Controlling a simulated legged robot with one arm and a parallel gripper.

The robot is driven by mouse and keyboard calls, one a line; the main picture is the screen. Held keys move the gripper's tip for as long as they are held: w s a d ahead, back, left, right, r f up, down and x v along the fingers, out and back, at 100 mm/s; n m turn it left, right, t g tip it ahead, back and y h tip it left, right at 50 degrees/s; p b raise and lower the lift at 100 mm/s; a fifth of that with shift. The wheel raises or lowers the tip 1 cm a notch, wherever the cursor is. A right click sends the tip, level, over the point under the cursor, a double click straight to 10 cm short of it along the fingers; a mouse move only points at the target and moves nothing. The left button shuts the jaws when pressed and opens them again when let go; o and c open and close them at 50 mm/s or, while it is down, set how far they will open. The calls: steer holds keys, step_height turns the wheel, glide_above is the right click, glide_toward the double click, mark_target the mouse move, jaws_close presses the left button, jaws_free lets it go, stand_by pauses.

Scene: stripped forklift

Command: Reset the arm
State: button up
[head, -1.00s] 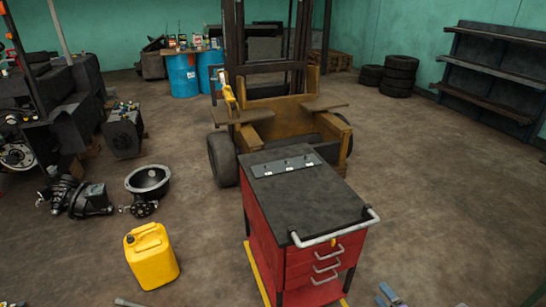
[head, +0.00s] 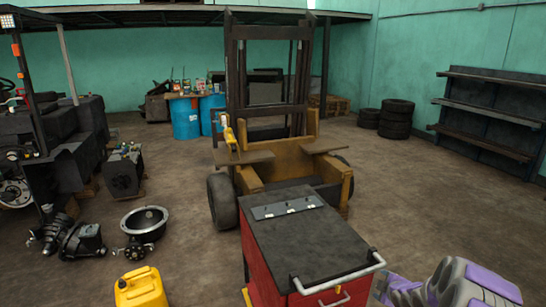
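Part of my arm (head: 465,284), grey and purple, shows at the bottom right of the head view, just right of the red tool cart. A smaller pale purple-grey part (head: 393,286) beside the cart's handle appears to be its gripper end. It is partly cut off by the frame, and I cannot make out the fingers or anything held in them.
The red tool cart (head: 300,235) with a black top stands directly ahead. The stripped forklift (head: 280,165) is behind it. Floor to the right is open, up to the dark shelves (head: 490,115).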

steer(key=s+a+r+m+g+h+b, duration=0.1)
steer(key=s+a+r+m+g, duration=0.2)
steer(key=s+a+r, duration=0.4)
steer(key=s+a+r+m+g+b, duration=0.1)
steer(key=s+a+r+m+g, duration=0.25)
steer(key=s, duration=0.65)
steer(key=s+a+r+m+g, duration=0.1)
steer(key=s+a, duration=0.3)
steer(key=s, duration=0.7)
steer(key=s+a+r+m+g+b, duration=0.1)
steer(key=s+a+r+m+g, duration=0.1)
steer(key=s, duration=0.9)
steer(key=s+a+r+m+g+y+b, duration=0.1)
steer(key=s+a+r+m+g, duration=0.1)
steer(key=s+a, duration=0.5)
steer(key=s+r+m, duration=0.1)
steer(key=s, duration=0.3)
steer(key=shift+m, duration=0.35)
steer(key=shift+g, duration=0.25)
